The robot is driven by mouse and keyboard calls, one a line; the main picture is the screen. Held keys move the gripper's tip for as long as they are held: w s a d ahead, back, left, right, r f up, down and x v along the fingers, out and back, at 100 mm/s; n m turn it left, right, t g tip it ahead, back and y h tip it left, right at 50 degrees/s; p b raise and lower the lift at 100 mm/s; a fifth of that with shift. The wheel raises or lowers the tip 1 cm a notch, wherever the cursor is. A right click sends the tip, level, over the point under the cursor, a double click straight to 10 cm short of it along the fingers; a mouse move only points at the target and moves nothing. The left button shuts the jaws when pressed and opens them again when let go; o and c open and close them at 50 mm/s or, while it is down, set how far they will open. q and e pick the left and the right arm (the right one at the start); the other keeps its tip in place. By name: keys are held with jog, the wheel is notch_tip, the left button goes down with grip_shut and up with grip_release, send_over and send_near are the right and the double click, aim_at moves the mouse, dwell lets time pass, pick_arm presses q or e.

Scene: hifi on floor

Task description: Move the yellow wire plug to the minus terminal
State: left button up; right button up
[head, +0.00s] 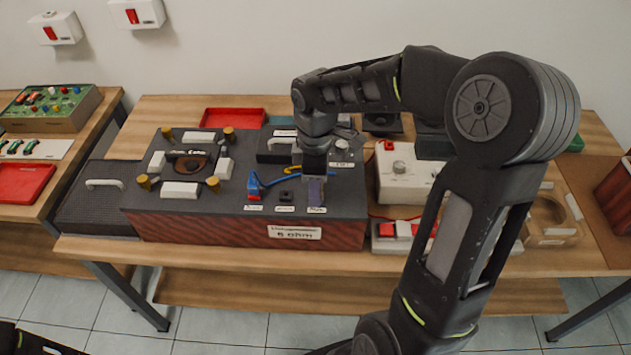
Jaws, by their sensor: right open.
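My right gripper points down over the right label, open. The terminal signs are unreadable.
My right arm crosses above the table's right half. Another table stands left.

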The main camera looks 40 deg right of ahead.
jog(key=shift+c, duration=0.3)
grip_shut()
jog(key=shift+o, duration=0.3)
grip_release()
jog(key=shift+r+b, duration=0.4)
jog(key=shift+r, duration=3.5)
